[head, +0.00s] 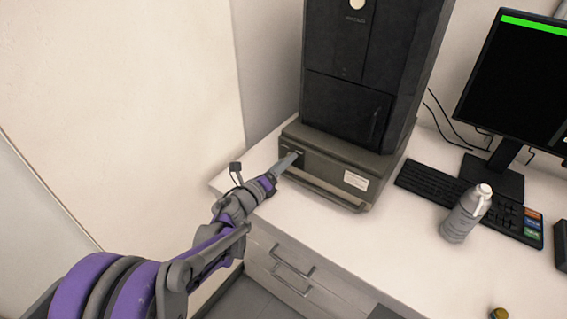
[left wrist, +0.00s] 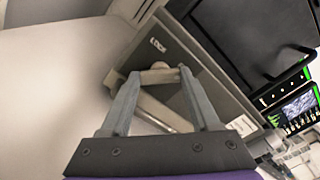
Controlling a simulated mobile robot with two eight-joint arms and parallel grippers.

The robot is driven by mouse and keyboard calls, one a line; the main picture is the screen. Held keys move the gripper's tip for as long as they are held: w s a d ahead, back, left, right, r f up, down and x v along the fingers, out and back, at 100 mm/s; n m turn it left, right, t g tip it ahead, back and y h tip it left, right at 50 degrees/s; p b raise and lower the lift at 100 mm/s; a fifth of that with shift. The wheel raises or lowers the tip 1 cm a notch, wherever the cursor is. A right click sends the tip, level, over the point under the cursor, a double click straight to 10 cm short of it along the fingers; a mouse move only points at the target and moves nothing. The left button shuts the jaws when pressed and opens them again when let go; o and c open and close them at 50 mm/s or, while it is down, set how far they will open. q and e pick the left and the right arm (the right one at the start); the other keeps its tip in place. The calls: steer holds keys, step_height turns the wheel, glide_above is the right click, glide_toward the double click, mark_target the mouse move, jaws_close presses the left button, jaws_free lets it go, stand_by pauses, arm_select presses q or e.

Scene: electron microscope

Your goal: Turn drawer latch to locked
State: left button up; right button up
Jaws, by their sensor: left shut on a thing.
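The drawer (head: 335,169) is a grey-brown unit on the white bench, under the black microscope body. Its latch (left wrist: 158,75) is a small light-grey knob on the drawer's front face, seen in the left wrist view below a label that seems to read LOCK (left wrist: 157,45). My left gripper (head: 292,160) reaches the left end of the drawer front. In the left wrist view its two fingers (left wrist: 158,71) stand on either side of the latch and are shut on it. In the head view my gripper mostly hides the latch. My right gripper is not in view.
The drawer's long bar handle (head: 322,190) runs just below and right of my left gripper. The black microscope (head: 347,100) stands above. A grey bottle (head: 463,215), keyboard (head: 430,182) and monitor (head: 515,90) are at right.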

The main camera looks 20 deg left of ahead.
arm_select(q)
steer(key=shift+f+n+b, duration=0.1)
steer(key=shift+n+b, duration=1.1)
steer(key=shift+n, duration=7.5)
steer(key=o, duration=1.4)
steer(key=shift+c, duration=0.2)
